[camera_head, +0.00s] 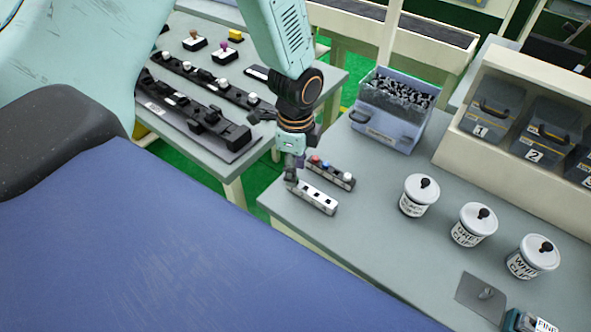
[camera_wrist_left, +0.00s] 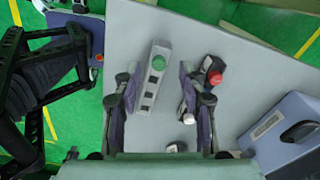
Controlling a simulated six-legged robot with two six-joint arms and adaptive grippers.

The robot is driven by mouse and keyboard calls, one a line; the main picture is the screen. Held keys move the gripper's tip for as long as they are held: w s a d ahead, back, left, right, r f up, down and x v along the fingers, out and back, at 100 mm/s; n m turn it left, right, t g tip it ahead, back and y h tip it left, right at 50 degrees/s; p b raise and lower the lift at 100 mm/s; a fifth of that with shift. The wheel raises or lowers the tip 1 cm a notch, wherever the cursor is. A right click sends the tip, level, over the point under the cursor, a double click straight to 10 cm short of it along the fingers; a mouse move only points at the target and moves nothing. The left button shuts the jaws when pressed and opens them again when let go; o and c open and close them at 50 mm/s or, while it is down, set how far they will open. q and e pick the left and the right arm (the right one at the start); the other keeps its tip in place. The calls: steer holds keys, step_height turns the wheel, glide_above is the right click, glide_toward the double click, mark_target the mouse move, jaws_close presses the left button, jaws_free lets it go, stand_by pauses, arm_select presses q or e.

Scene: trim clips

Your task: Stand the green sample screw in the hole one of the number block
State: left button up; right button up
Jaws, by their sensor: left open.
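The pale number block (camera_head: 318,199) with dark square holes lies on the grey table, and it also shows in the left wrist view (camera_wrist_left: 147,98). The green sample screw (camera_wrist_left: 158,62) is upright at the block's far end in the left wrist view, over its end hole. How deep it sits I cannot tell. In the head view my gripper hides that end. My left gripper (camera_head: 291,181) is low over this end of the block. In the wrist view its fingers (camera_wrist_left: 155,80) are open, one on each side of the block, apart from the screw. My right gripper is not in view.
A grey-blue bin (camera_head: 381,133) of dark clips stands behind. Lidded white jars (camera_head: 418,196) stand to the right.

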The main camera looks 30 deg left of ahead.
arm_select(q)
step_height(320, 180, up, 11)
steer(key=shift+f, duration=0.15)
stand_by(0.8)
